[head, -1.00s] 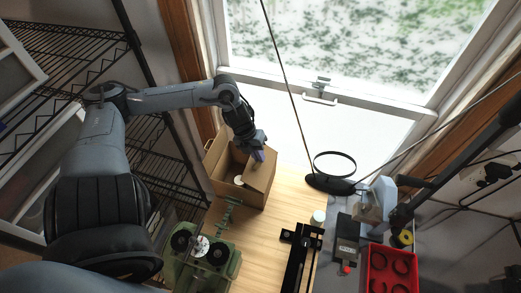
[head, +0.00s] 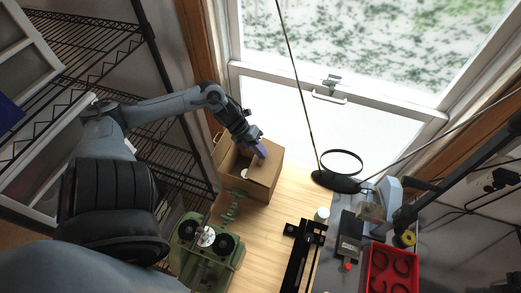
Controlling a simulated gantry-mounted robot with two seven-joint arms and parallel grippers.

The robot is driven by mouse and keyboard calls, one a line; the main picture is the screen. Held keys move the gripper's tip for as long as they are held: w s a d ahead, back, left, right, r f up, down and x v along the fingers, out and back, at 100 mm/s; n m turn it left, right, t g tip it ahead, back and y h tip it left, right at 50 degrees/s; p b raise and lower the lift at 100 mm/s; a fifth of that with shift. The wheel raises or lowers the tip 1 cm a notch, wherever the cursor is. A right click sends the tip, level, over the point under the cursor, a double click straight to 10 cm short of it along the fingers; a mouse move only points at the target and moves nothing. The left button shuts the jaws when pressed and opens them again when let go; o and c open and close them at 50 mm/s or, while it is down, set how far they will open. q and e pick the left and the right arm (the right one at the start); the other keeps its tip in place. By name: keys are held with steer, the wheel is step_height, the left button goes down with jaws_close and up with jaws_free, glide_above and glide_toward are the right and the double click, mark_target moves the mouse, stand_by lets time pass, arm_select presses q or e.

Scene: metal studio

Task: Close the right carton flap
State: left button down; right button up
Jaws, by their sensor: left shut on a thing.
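The open brown cardboard carton (head: 257,189) stands on the wooden table near its back left. Its right flap (head: 270,165) is up and slopes over the right side of the opening. A pale object (head: 244,174) shows inside the carton. My left gripper (head: 261,152) reaches in from the left above the carton, with its purple fingertips at the upper edge of the right flap. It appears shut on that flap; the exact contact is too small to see. My right gripper is not in view.
A green machine with two dark reels (head: 206,239) stands in front of the carton. A black rail (head: 299,260), a white-lidded jar (head: 321,214), a black ring stand (head: 336,181) and a red tray (head: 372,270) lie to the right. Wire shelves (head: 80,60) stand at left.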

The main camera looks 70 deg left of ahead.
arm_select(q)
steer(key=c, duration=1.2)
jaws_free()
steer(key=shift+c, duration=0.2)
steer(key=shift+r, duration=0.1)
steer(key=b+v, duration=0.1)
steer(key=v, duration=0.9)
steer(key=shift+a+r, duration=0.2)
steer(key=shift+r, duration=0.05)
steer(key=shift+s, duration=0.15)
